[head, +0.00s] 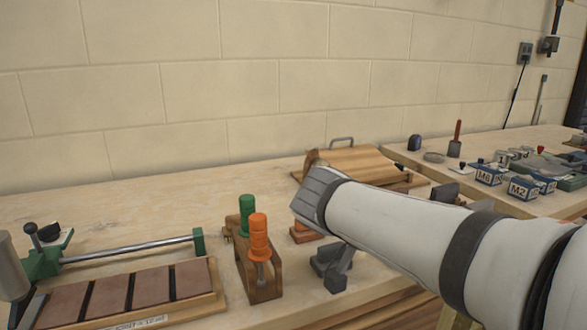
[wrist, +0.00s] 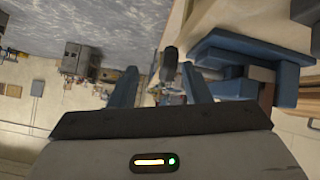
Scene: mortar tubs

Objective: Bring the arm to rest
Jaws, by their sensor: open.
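My arm (head: 400,220) reaches in from the lower right of the head view, over the front of the wooden bench (head: 110,210). Its grey ridged end joint (head: 318,195) stands in front of a wooden board with a handle. I cannot make out my gripper in the head view. In the wrist view my gripper (wrist: 160,88) has its two blue-grey fingers well apart. The wrist picture looks upside down, with the grey floor at the top.
An orange-handled tool (head: 259,238) and a green-handled one (head: 246,215) stand in a wooden holder left of my arm. Blue labelled boxes (head: 488,175) sit at right. Blue bench parts (wrist: 235,55) show at right in the wrist view.

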